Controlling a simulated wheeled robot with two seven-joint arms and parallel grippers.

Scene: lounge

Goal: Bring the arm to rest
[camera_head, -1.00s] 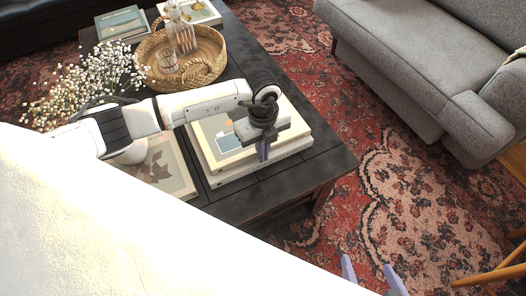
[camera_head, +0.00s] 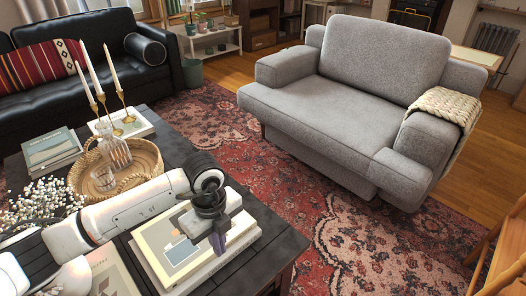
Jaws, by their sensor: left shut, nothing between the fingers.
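My left arm reaches in from the left over the dark coffee table (camera_head: 284,247). My left gripper (camera_head: 218,243) points down above the stack of books (camera_head: 172,258) near the table's corner. Its fingers are shut with nothing between them. Whether the fingertips touch the top book cannot be told. My right gripper is out of the picture.
On the table are a round wicker tray (camera_head: 150,153) with a glass decanter (camera_head: 117,152), a glass (camera_head: 103,179), white flowers (camera_head: 45,200), brass candlesticks (camera_head: 125,115) and more books (camera_head: 50,150). A black sofa (camera_head: 100,60) is at the back left.

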